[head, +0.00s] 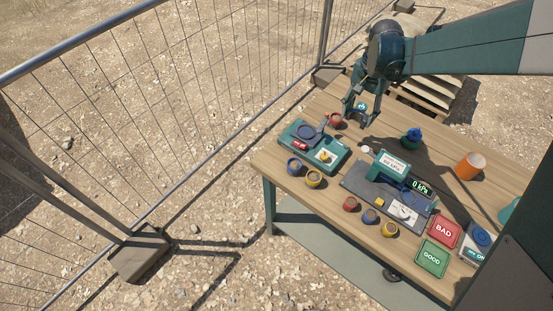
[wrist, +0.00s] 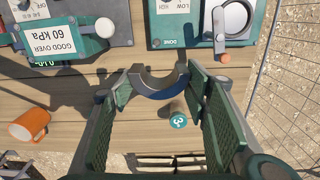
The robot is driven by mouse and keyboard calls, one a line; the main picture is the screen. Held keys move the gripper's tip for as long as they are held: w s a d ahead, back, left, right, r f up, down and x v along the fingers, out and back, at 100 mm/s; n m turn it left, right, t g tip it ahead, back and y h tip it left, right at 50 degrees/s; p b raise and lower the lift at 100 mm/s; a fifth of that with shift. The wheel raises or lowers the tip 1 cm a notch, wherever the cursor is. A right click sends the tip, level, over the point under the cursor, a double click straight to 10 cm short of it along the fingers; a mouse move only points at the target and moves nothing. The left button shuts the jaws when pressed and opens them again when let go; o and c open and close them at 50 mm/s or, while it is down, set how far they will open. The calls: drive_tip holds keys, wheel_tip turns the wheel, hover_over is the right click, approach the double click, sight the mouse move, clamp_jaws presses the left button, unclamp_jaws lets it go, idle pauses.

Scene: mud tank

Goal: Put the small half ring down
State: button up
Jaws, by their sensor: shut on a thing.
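My gripper (head: 361,112) is over the back part of the wooden table in the head view. In the wrist view my gripper (wrist: 157,85) has its two green padded fingers on either side of a half ring (wrist: 160,88), shut on its ends. The half ring is a dark blue arc with a grey inner face. Its open side faces the top of the wrist picture. Bare table planks show around it. I cannot tell exactly how high it is above the wood. A round teal mark with a 3 (wrist: 178,121) shows just below it in the wrist view.
A green station (head: 313,145) and a gauge station (head: 390,185) stand in front. An orange mug (head: 469,165), several small cups, and red BAD (head: 444,230) and green GOOD (head: 433,258) trays are also on the table.

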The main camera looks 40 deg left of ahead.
drive_tip(key=s+a+n, duration=0.5)
drive_tip(key=s+a, duration=1.4)
drive_tip(key=s, duration=0.3)
drive_tip(key=shift+s+d+f, duration=0.1)
drive_tip(key=shift+s+f, duration=0.1)
drive_tip(key=shift+f, duration=1.05)
drive_tip(key=shift+s+f, duration=0.2)
drive_tip(key=shift+f, duration=1.05)
drive_tip(key=shift+f, duration=3.15)
drive_tip(key=shift+f, duration=1.9)
drive_tip(key=shift+f, duration=0.1)
